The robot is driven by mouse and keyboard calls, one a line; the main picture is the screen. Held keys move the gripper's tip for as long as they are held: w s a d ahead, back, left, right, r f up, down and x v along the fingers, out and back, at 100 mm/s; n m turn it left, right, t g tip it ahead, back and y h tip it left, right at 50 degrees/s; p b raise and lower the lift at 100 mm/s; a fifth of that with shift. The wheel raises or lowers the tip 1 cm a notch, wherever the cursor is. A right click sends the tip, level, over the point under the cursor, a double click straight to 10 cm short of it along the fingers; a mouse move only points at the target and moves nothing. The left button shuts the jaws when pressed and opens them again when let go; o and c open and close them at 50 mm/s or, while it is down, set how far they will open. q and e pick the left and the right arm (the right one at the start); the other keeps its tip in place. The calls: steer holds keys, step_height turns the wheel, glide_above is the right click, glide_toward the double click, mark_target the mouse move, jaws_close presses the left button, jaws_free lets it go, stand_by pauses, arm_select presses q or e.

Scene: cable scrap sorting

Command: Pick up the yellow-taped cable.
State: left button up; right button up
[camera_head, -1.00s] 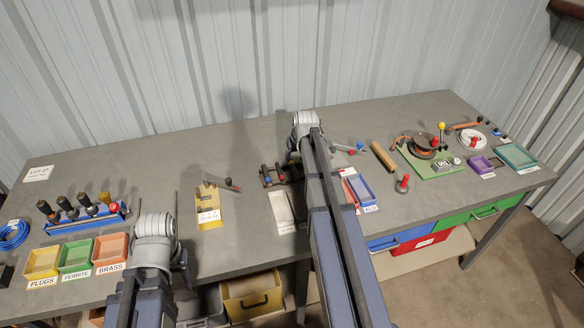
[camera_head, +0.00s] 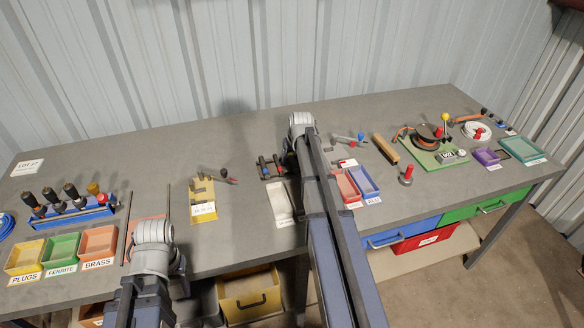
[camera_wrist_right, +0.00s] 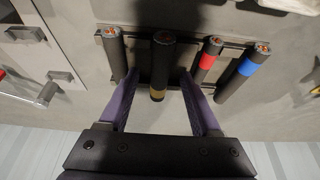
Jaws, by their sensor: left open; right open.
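The yellow-taped cable (camera_wrist_right: 162,62) is a short black cylinder with a dull yellow band near its lower end in the right wrist view. It lies on a dark rack with other black cables, between the two purple fingers of my right gripper (camera_wrist_right: 160,108). The fingers are open, one on each side, and do not appear to grip it. A red-banded cable (camera_wrist_right: 207,62) and a blue-banded cable (camera_wrist_right: 243,72) lie to its right, and another cable (camera_wrist_right: 115,55) to its left. In the head view the right arm partly hides the rack (camera_head: 266,176). My left gripper (camera_head: 180,272) is mostly hidden by its own wrist.
A white tray (camera_head: 280,217) stands in front of the rack. A red tray (camera_head: 347,203) and a blue tray (camera_head: 365,192) stand to the right of the right arm. A yellow tray (camera_head: 24,268) and other sorting trays are at the left.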

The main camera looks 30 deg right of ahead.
steer(key=shift+f, duration=0.1)
jaws_close()
stand_by(0.5)
